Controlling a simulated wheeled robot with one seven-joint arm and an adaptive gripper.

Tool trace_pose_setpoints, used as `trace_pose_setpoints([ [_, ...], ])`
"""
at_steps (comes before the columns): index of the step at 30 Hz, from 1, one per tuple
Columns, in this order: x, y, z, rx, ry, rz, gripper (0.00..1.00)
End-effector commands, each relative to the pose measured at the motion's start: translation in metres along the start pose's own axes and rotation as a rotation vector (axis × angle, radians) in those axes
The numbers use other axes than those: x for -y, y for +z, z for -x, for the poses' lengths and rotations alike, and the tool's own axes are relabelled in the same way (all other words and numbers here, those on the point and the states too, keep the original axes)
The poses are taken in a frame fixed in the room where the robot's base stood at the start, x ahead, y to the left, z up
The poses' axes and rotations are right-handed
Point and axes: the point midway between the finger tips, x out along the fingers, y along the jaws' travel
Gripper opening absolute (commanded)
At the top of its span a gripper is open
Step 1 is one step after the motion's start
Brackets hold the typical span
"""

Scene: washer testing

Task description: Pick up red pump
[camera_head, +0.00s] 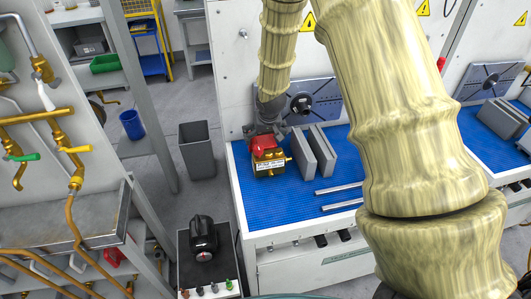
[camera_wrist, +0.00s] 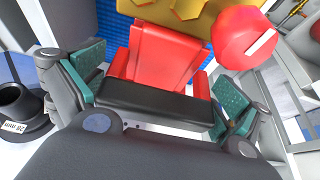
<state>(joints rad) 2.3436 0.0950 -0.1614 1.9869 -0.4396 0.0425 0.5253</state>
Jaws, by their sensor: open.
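The red pump (camera_head: 263,144) stands on the blue mat of the test bench in the head view. It has a brass-coloured body (camera_head: 269,161) with a white label on its front. In the wrist view the pump's red housing (camera_wrist: 168,52) and dark lower block lie between my fingers, with a round red knob at the upper right. My gripper (camera_head: 268,129) is right above and behind the pump in the head view. In the wrist view my gripper (camera_wrist: 160,80) is open, its teal pads on either side of the pump. Whether a pad touches it cannot be told.
Grey upright plates (camera_head: 316,150) stand just right of the pump on the blue mat (camera_head: 275,200). Metal rails (camera_head: 338,188) lie in front of them. A grey bin (camera_head: 197,150) and a small stand with a black device (camera_head: 202,238) are to the left.

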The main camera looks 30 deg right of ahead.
Motion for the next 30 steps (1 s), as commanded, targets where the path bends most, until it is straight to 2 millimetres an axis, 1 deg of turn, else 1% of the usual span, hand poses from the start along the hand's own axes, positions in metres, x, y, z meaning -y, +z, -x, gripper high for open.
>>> trace_pose_setpoints([
  [4, 0.0000, 0.0000, 0.0001, 0.000, 0.000, 0.000, 1.00],
  [5, 0.0000, 0.0000, 0.0001, 0.000, 0.000, 0.000, 0.96],
  [6, 0.0000, 0.0000, 0.0001, 0.000, 0.000, 0.000, 0.89],
  [8, 0.0000, 0.0001, 0.0002, 0.000, 0.000, 0.000, 0.78],
  [9, 0.0000, 0.0000, 0.0002, 0.000, 0.000, 0.000, 0.71],
  [11, -0.0001, 0.0001, 0.0002, 0.000, 0.000, 0.000, 0.60],
  [12, -0.0001, 0.0001, 0.0002, 0.000, 0.000, 0.000, 0.53],
  [16, -0.0002, 0.0001, 0.0002, 0.000, 0.000, 0.000, 0.29],
  [17, 0.0003, -0.0034, 0.0026, -0.006, -0.001, 0.000, 0.28],
  [26, 0.0001, -0.0039, 0.0030, -0.006, -0.001, -0.001, 0.28],
  [30, 0.0002, -0.0056, 0.0066, -0.007, -0.001, -0.001, 0.28],
])
